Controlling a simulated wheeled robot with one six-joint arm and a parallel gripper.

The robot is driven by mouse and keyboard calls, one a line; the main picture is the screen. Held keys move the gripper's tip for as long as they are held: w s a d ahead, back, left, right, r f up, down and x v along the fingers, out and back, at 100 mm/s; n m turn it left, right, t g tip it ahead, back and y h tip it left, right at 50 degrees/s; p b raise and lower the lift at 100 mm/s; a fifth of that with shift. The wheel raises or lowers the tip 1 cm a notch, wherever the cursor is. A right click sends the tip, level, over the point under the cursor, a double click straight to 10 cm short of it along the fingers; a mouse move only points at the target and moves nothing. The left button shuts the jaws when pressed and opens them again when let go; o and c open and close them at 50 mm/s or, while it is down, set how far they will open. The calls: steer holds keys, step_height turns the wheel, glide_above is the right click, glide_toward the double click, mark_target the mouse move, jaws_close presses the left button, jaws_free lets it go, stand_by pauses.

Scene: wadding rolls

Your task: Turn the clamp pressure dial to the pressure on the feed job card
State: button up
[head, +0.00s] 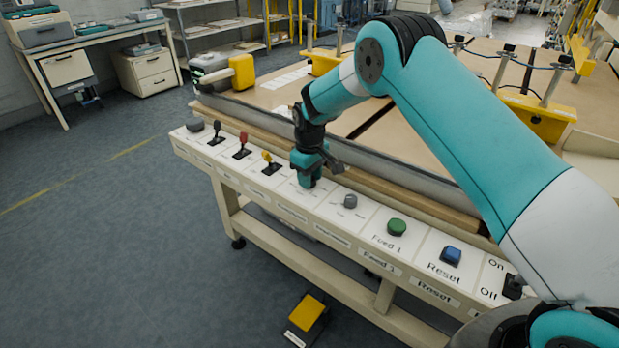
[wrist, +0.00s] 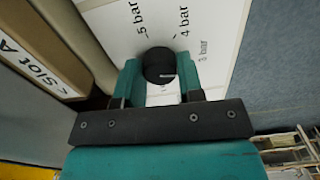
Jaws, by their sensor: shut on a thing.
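The clamp pressure dial is a round black knob (wrist: 159,64) on a white panel, with printed marks for 5 bar, 4 bar and 3 bar around its far side in the wrist view. A small pale mark shows on the knob, but I cannot tell which value it points to. My gripper (head: 308,182) points down onto the control panel (head: 325,208), and its teal fingers are shut on the dial from both sides. In the head view the gripper hides the dial. I cannot make out the feed job card.
Left of my gripper stand yellow (head: 271,163), red (head: 242,150) and black (head: 215,133) levers. To the right are a grey knob (head: 350,201), a green button (head: 397,227), a blue button (head: 451,256) and an on/off switch (head: 514,286). A yellow pedal (head: 307,312) lies on the floor.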

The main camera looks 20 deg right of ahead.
steer(key=shift+n, duration=1.2)
steer(key=o, duration=0.9)
step_height(320, 180, up, 18)
steer(key=shift+f+b, duration=0.25)
steer(key=shift+b, duration=0.45)
